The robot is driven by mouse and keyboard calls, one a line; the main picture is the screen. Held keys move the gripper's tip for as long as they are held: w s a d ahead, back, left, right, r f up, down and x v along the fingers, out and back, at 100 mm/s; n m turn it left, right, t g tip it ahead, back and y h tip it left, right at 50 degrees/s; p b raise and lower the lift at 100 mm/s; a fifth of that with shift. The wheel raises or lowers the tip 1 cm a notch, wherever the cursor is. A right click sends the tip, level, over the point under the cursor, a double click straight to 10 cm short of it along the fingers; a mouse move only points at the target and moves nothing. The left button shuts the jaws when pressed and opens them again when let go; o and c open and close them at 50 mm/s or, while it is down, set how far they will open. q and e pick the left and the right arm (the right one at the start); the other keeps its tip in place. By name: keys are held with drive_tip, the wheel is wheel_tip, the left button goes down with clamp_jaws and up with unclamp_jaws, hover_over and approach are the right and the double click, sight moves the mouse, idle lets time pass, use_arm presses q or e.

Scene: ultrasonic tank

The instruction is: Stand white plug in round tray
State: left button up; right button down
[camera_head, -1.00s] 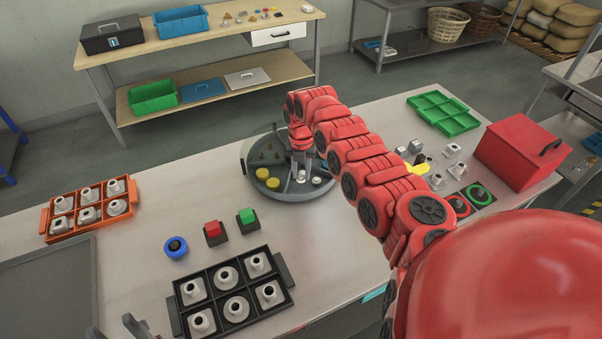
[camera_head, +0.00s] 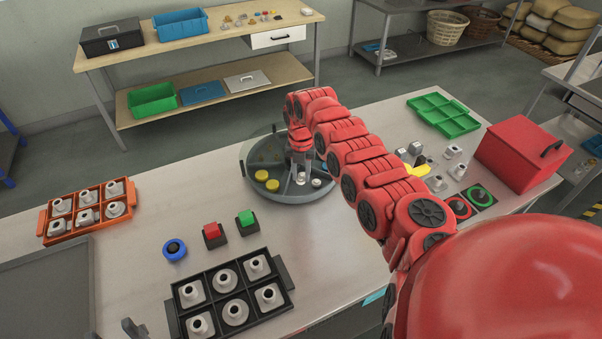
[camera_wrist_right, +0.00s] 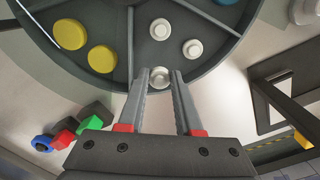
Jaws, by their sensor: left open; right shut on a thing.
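The round grey tray (camera_head: 285,197) with dividers stands mid-table; its rim also shows in the right wrist view (camera_wrist_right: 216,70). My right gripper (camera_wrist_right: 161,74) is shut on a white plug (camera_wrist_right: 160,79), held between the fingertips at the tray's near side. I cannot tell whether the plug touches the tray floor. Two other white plugs (camera_wrist_right: 160,29) (camera_wrist_right: 192,48) are in the tray just beyond it. In the head view my right gripper (camera_head: 301,168) points down into the tray. My left gripper (camera_head: 135,328) is only partly in view at the bottom left, empty and open.
Yellow plugs (camera_head: 273,185) lie in another tray compartment. A black rack (camera_head: 262,310) and an orange rack (camera_head: 42,222) hold white parts. Red (camera_head: 212,231) and green (camera_head: 246,218) buttons stand in front of the tray. A red box (camera_head: 515,155) is at right.

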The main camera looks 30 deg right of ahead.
sight(304, 181)
drive_tip(key=shift+f+b, duration=1.15)
drive_tip(key=shift+f, duration=0.35)
idle(0.6)
drive_tip(key=shift+s+f, duration=0.1)
drive_tip(key=shift+s+d+f+b, duration=0.1)
drive_tip(key=shift+s+b, duration=0.5)
drive_tip(key=shift+b, duration=0.85)
idle(4.3)
